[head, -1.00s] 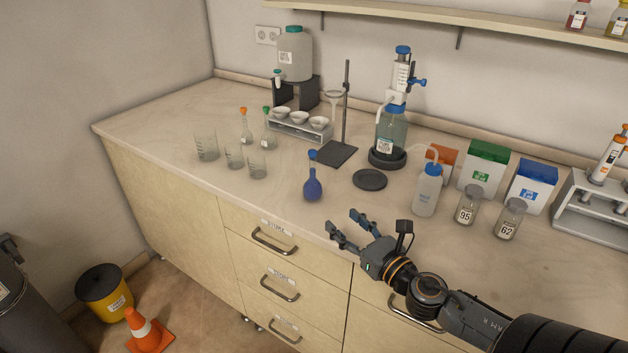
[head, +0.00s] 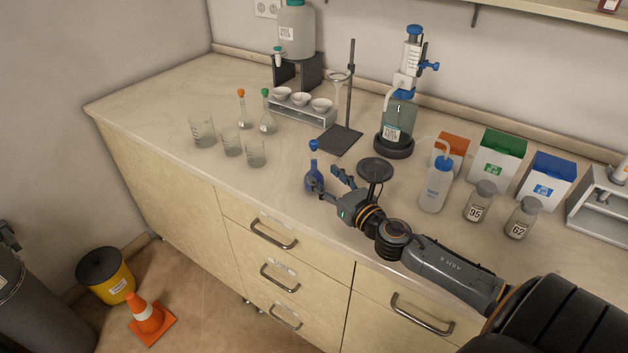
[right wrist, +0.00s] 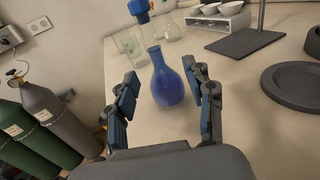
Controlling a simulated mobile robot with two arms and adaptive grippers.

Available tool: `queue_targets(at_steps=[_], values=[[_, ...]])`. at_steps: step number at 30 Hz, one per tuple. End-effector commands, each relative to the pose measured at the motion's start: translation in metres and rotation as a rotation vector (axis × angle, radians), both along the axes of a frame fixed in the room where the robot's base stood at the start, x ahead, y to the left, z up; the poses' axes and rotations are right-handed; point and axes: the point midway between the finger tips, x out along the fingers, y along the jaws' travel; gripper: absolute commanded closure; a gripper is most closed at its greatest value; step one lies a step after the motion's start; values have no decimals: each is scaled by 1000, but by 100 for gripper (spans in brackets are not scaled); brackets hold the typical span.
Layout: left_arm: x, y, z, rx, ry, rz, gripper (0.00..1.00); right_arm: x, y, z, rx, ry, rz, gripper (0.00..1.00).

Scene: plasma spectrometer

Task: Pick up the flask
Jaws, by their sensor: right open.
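The flask (head: 313,178) is a small blue volumetric flask with a blue stopper, standing upright near the front edge of the bench. My right gripper (head: 330,182) is open at the flask's right side in the head view, partly covering its lower right. In the right wrist view the flask (right wrist: 167,84) stands ahead, between the directions of the two open fingers (right wrist: 166,108). Neither finger visibly grips it. Whether a finger touches it I cannot tell. My left gripper is not in view.
Several glass beakers (head: 231,141) and two stoppered small flasks (head: 267,123) stand to the left. A retort stand (head: 340,139), a round black plate (head: 375,169) and a wash bottle (head: 436,187) are behind and right. The bench front-left is clear.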

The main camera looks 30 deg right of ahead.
Motion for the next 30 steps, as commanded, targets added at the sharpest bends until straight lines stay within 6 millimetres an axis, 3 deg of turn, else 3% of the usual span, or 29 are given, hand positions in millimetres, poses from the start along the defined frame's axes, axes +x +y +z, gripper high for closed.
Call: queue_targets(at_steps=[6, 13, 23, 30], values=[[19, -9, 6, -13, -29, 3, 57, 17, 1, -1, 2, -2, 0, 47], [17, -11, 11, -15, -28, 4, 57, 48, 1, -4, 1, -2, 0, 47], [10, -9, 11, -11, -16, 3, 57, 55, 2, -6, 0, 0, 1, 47], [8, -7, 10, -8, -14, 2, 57, 54, 2, -6, 0, 1, 1, 96]])
